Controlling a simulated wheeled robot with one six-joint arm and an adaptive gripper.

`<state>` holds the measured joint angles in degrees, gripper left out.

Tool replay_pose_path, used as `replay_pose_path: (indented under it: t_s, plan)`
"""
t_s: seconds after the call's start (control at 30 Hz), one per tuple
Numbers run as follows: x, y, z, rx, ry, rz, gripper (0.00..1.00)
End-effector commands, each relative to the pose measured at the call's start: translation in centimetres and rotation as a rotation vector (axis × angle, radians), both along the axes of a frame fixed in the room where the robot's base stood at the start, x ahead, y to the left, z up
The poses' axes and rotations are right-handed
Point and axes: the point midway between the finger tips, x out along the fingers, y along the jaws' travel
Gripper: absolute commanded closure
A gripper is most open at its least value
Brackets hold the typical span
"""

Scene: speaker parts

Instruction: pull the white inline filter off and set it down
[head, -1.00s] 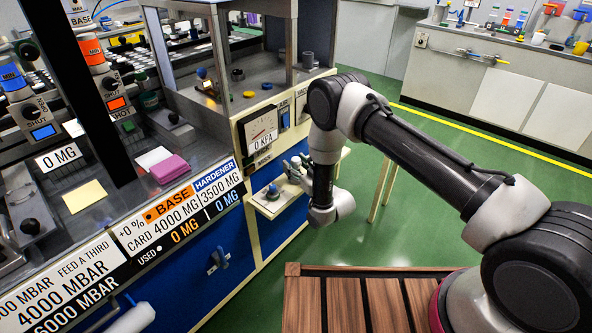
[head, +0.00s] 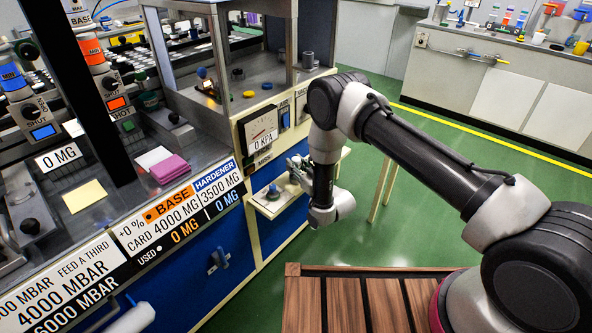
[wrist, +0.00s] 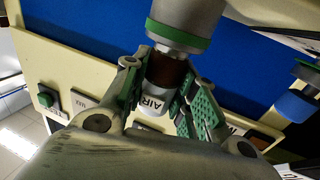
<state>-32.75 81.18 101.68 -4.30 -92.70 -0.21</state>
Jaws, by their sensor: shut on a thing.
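In the wrist view a white piece marked AIR (wrist: 152,103), which I take as the inline filter, sits between the green-padded fingers of my gripper (wrist: 168,98). My gripper is shut on it. A dark brown band (wrist: 165,72) adjoins the white piece, then a green ring (wrist: 178,38) and a grey cylinder (wrist: 190,14) at the top. I cannot tell where one part ends and another begins. In the head view my gripper (head: 296,167) is small, above the cream shelf; the filter cannot be made out there.
The cream shelf (head: 271,206) carries a blue knob (head: 273,191) close to my gripper. The pressure gauge (head: 262,132) reading 0 KPA is above it. A slatted wooden top (head: 345,300) lies in front. Green floor (head: 425,220) is open to the right.

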Motion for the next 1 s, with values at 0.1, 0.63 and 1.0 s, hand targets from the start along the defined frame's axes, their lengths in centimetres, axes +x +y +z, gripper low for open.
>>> replay_pose_path:
  t_s: [0.1, 0.63, 1.0]
  plan:
    - [0.0, 0.0, 0.6, 0.002, -0.003, 0.000, 1.00]
    - [0.1, 0.0, 2.3, 0.002, -0.003, 0.000, 1.00]
    - [0.1, 0.0, 3.6, 0.002, -0.003, 0.000, 1.00]
